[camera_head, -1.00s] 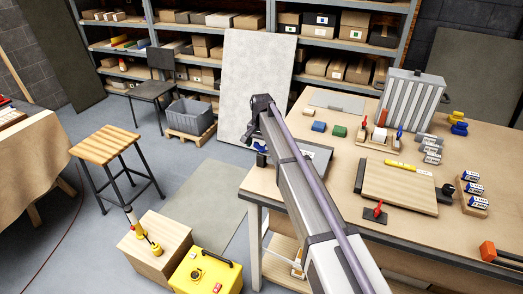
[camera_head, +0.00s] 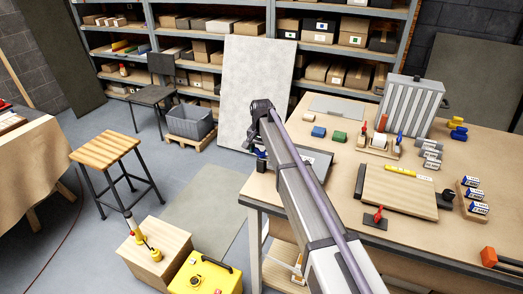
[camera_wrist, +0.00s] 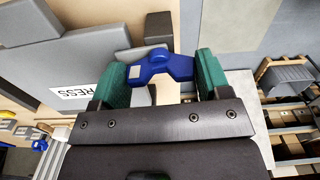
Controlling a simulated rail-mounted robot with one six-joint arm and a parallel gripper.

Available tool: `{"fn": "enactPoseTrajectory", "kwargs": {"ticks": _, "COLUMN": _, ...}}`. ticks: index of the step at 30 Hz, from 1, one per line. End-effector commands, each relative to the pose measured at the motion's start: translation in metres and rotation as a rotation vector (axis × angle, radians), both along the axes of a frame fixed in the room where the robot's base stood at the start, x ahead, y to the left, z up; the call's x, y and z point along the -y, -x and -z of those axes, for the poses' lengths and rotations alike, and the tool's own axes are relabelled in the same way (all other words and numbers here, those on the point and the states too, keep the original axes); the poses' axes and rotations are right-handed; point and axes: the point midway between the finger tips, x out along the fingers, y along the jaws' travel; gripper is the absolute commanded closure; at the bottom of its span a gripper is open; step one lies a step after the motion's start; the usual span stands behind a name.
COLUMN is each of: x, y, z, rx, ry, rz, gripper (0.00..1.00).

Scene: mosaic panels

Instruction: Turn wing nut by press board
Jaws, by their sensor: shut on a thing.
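In the wrist view, a blue wing nut (camera_wrist: 182,67) with a pale square on one wing sits between the green pads of my gripper (camera_wrist: 162,72). My gripper is shut on it, with a pad against each wing. The grey press board (camera_wrist: 95,45), with a white label reading PRESS, lies just beside it. In the head view, part of the press board (camera_head: 322,158) shows at the table's left edge.
A stool (camera_head: 105,147) and a yellow case (camera_head: 205,276) stand on the floor to the left.

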Motion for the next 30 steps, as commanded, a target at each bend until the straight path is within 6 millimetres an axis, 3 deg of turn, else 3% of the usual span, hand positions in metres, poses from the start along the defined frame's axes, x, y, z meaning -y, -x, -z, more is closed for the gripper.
{"fn": "enactPoseTrajectory", "kwargs": {"ticks": 8, "x": 0.0000, "y": 0.0002, "z": 0.0005, "rx": 0.001, "ry": 0.000, "rz": -0.181, "gripper": 0.53}}
{"fn": "enactPoseTrajectory", "kwargs": {"ticks": 30, "x": 0.0002, "y": 0.0008, "z": 0.0008, "rx": 0.000, "ry": -0.001, "rz": -0.879, "gripper": 0.53}}
